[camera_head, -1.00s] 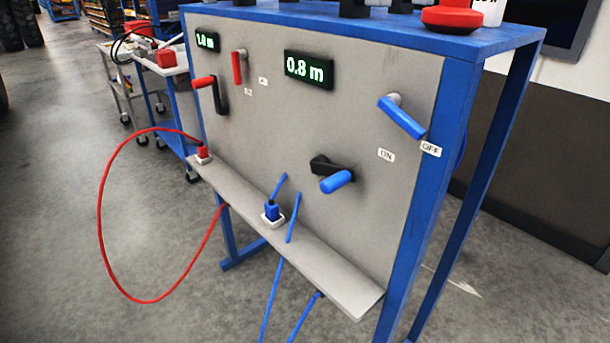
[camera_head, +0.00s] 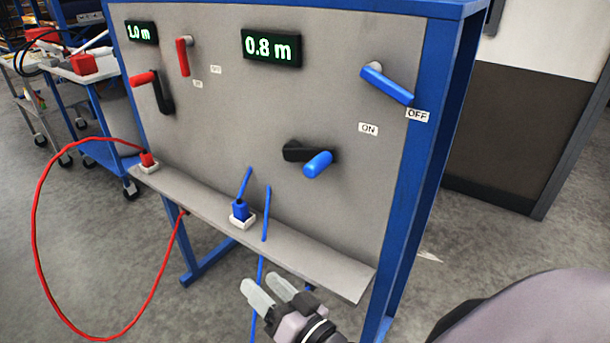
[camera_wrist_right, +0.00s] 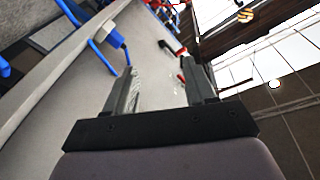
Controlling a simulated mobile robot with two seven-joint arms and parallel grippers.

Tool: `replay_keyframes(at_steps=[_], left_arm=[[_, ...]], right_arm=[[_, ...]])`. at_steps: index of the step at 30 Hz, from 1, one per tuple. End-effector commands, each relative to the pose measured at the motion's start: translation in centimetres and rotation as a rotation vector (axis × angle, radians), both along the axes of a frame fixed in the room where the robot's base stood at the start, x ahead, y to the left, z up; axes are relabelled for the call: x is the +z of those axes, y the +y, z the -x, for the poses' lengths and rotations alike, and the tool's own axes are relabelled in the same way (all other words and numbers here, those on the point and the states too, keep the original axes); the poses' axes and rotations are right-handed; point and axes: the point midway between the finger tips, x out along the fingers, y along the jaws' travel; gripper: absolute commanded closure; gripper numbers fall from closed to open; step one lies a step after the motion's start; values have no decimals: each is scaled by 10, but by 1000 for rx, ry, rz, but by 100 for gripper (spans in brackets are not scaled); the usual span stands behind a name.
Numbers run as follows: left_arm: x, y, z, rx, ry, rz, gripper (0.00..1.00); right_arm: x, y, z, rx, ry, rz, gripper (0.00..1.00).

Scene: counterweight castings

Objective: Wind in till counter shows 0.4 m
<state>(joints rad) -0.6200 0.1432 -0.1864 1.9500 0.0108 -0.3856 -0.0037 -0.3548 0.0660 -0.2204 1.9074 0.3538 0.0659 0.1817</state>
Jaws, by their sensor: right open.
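The right counter (camera_head: 271,47) on the grey panel reads 0.8 m. The left counter (camera_head: 141,32) reads 1.0 m. Below the right counter is a black crank with a blue handle (camera_head: 317,164); a black crank with a red handle (camera_head: 143,78) is at the left. A blue lever (camera_head: 386,84) points toward the OFF label (camera_head: 417,116). A red lever (camera_head: 183,57) hangs down. My right gripper (camera_head: 264,290) is open and empty, in front of the panel's lower ledge, below the blue handle. It also shows in the right wrist view (camera_wrist_right: 163,80). My left gripper is not in view.
A blue plug (camera_head: 240,211) with a blue cable and a red plug (camera_head: 147,159) with a looping red cable (camera_head: 36,235) sit on the sloping ledge (camera_head: 320,270). A blue frame post (camera_head: 425,150) edges the panel. A cart (camera_head: 100,145) stands at the left.

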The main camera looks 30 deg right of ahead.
Motion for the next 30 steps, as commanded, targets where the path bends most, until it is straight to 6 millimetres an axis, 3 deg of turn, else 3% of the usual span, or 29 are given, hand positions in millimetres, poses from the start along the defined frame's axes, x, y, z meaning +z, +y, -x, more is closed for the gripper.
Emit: replay_keyframes(at_steps=[1, 3, 6, 9, 12, 16, 21, 30], left_arm=[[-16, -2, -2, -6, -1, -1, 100], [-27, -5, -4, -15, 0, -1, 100], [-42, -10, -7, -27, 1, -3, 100], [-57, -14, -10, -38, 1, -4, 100], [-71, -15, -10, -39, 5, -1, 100], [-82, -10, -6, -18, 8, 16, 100], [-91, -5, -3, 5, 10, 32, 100], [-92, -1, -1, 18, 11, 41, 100]], right_arm=[[19, 1, -18, -20, -105, -126, 45], [56, -2, -36, -45, -246, -320, 45], [104, -14, -52, -69, -445, -606, 45], [142, -32, -58, -84, -629, -895, 45], [166, -49, -56, -88, -790, -1180, 45], [175, -63, -43, -96, -956, -1508, 45], [170, -72, -32, -117, -1096, -1832, 45], [166, -79, -28, -145, -1168, -2018, 45]])
